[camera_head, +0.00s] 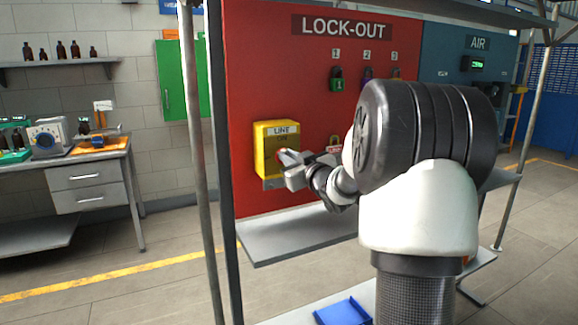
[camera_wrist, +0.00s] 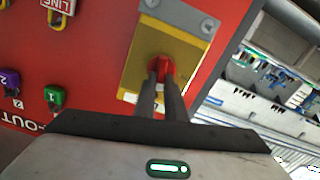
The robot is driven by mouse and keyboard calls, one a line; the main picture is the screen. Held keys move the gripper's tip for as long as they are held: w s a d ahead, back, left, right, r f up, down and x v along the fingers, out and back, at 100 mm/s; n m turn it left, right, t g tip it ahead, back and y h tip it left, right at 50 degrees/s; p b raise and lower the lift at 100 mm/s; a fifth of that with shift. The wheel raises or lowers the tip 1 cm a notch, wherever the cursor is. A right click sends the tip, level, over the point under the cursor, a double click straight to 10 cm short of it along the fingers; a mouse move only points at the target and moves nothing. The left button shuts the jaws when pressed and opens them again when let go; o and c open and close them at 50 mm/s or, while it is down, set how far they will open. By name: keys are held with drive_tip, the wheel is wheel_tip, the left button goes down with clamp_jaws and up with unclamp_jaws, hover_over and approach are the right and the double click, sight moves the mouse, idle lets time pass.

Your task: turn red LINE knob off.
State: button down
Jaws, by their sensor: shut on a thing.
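The yellow LINE switch box (camera_head: 270,150) is mounted on the red lock-out board. In the wrist view the box (camera_wrist: 190,50) appears upside down, with the red knob (camera_wrist: 160,67) on its face. My gripper (camera_wrist: 162,84) has its two dark fingers closed on the red knob. In the head view my gripper (camera_head: 284,160) reaches the front of the box, and it hides most of the knob. The knob's exact angle is hard to tell because the fingers cover part of it.
The red LOCK-OUT board (camera_head: 275,80) holds several hanging padlocks, including a green one (camera_head: 337,79). A grey shelf (camera_head: 290,240) juts out below the box. A metal post (camera_head: 200,150) stands left of the board. A workbench (camera_head: 80,150) is at the far left.

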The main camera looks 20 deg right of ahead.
drive_tip(key=shift+a+f+n+b, duration=0.15)
drive_tip(key=shift+f+n+b, duration=0.05)
drive_tip(key=shift+n+b, duration=2.3)
drive_tip(key=shift+a+f+n+b, duration=0.2)
drive_tip(key=shift+f+n+b, duration=0.05)
drive_tip(key=shift+n+b, duration=2.2)
drive_tip(key=shift+a+f+n+b, duration=0.15)
drive_tip(key=shift+f+n+b, duration=0.05)
drive_tip(key=shift+n+b, duration=2.25)
drive_tip(key=shift+n, duration=0.3)
drive_tip(key=c, duration=1.8)
unclamp_jaws()
